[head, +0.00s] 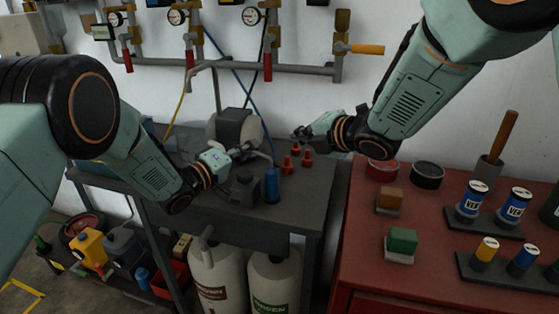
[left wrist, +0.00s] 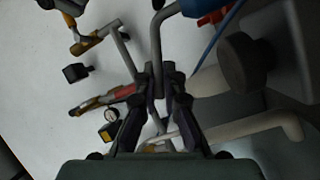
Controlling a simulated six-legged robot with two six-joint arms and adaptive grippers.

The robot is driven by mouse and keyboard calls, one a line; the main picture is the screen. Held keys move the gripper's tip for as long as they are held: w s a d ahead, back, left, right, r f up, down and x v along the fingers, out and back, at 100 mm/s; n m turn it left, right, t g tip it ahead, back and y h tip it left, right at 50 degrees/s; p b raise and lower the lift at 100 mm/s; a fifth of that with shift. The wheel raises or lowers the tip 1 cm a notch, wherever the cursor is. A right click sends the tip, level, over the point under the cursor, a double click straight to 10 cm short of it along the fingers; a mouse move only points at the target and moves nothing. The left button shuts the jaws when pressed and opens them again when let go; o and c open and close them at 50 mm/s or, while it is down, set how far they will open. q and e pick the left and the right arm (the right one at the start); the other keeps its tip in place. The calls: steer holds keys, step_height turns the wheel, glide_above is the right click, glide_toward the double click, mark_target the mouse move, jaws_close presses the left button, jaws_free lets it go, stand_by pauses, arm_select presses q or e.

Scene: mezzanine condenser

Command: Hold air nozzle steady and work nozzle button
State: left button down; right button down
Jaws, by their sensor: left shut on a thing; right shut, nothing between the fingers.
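The air nozzle (head: 272,185) has an upright blue body and a thin grey bent tube rising from it, on the dark bench. My left gripper (head: 249,148) is at the tube's upper end. In the left wrist view, its fingers (left wrist: 159,72) are shut on the grey tube (left wrist: 156,40), and a bit of the blue body (left wrist: 202,6) shows at the top edge. The nozzle button cannot be made out. My right gripper (head: 299,134) is shut and empty, above and right of the nozzle, apart from it.
Several small red fittings (head: 287,166) stand on the bench (head: 308,195) right of the nozzle. A dark block (head: 243,189) stands to its left and a grey motor-like cylinder (head: 236,127) behind. A red cabinet (head: 362,240) with cans and blocks is at the right.

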stand_by(0.4)
arm_select(q)
steer(key=c, duration=1.4)
jaws_free()
